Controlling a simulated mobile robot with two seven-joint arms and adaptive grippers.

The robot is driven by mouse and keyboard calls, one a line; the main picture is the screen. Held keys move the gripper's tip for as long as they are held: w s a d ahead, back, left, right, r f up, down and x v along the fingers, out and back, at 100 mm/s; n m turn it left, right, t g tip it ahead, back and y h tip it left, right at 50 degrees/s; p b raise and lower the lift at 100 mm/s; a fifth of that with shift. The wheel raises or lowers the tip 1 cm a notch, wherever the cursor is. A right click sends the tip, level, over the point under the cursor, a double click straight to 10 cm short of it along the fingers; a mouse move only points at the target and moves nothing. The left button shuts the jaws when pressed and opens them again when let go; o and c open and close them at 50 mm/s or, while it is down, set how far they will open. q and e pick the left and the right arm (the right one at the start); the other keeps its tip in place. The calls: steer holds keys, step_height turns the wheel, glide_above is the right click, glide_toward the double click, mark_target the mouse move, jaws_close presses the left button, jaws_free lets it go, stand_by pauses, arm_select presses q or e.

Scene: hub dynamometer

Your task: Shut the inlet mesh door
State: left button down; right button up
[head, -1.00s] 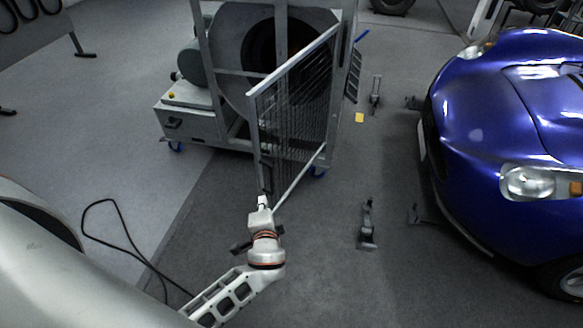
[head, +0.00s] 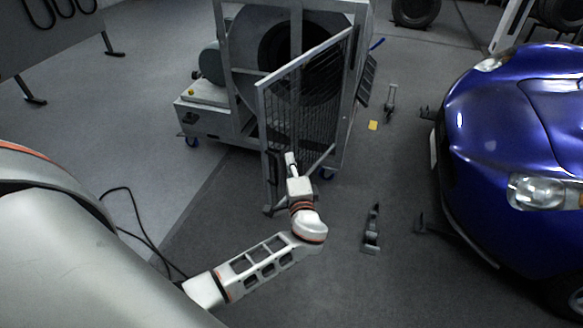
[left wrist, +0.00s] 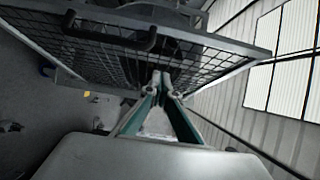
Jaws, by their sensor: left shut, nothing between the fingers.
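The inlet mesh door (head: 300,100) is a grey-framed wire panel on the fan unit, standing partly open. Its hinged side is at the right, and its free edge (head: 263,140) sticks out toward me at the left. My left gripper (head: 290,158) is shut and empty, in front of the lower part of the door. In the left wrist view the mesh door (left wrist: 200,52) spans the top, with a black handle (left wrist: 108,32). The shut fingertips (left wrist: 160,80) are close to its lower frame; I cannot tell whether they touch. My right gripper is out of view.
The fan unit (head: 207,118) stands on blue castors behind the door. A blue car (head: 510,140) is at the right. Metal floor stands (head: 371,232) and a yellow marker (head: 373,125) lie between. A black cable (head: 140,225) lies at the left.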

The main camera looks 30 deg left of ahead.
mark_target(276, 137)
arm_select(q)
steer(key=shift+w+a, duration=0.65)
steer(key=shift+a, duration=0.55)
steer(key=shift+w+a, duration=0.7)
steer(key=shift+a, duration=0.55)
steer(key=shift+w+a, duration=0.65)
steer(key=shift+a, duration=0.55)
